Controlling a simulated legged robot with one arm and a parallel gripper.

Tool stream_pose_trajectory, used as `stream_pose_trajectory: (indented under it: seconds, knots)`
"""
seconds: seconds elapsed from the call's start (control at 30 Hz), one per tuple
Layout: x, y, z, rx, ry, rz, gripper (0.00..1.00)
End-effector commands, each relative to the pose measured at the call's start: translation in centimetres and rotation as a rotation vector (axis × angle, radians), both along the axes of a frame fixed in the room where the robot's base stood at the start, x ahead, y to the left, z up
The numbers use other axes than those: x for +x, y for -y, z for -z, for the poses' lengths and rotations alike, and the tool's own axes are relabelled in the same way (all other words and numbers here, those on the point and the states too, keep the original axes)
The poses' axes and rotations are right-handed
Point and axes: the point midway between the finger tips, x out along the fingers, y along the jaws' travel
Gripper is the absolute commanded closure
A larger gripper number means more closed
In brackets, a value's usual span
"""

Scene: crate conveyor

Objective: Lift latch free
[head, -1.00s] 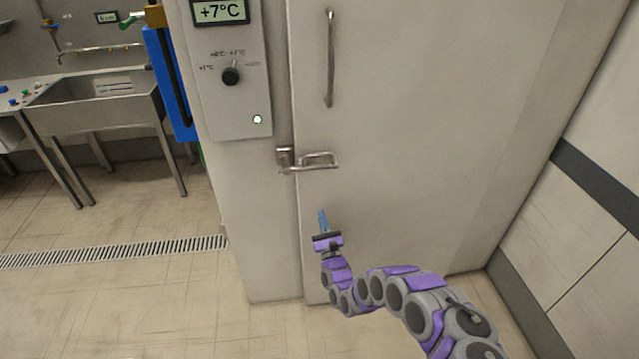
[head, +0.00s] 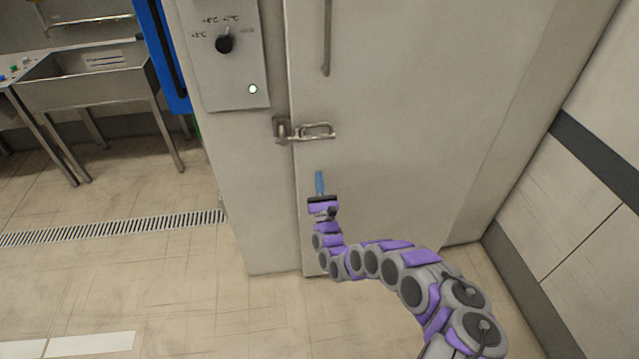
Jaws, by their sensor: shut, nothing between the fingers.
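The metal latch (head: 304,131) sits across the seam between the door frame on the left and the large grey door (head: 420,120). Its loop handle lies level, reaching right over the door, and its bracket is on the frame. My gripper (head: 319,173) is just below the latch, apart from it, with its blue fingers pointing up. The fingers look closed together with nothing between them. Nothing covers the latch.
A vertical door handle (head: 327,38) is above the latch. A steel sink (head: 90,80) stands at far left. A floor drain (head: 110,228) crosses the clear tiled floor.

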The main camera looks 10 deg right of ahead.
Motion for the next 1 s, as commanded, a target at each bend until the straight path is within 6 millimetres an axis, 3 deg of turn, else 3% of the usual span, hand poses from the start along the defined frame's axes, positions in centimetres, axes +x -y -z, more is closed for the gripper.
stream_pose_trajectory:
  seconds: [0.33, 0.63, 1.0]
  knots:
    - [5.6, -0.1, -3.9, 0.0, 0.007, 0.0, 1.0]
    - [6.0, 0.0, -6.8, -0.001, 0.003, 0.001, 1.0]
    - [6.1, 0.0, -7.5, 0.001, 0.0, 0.001, 1.0]
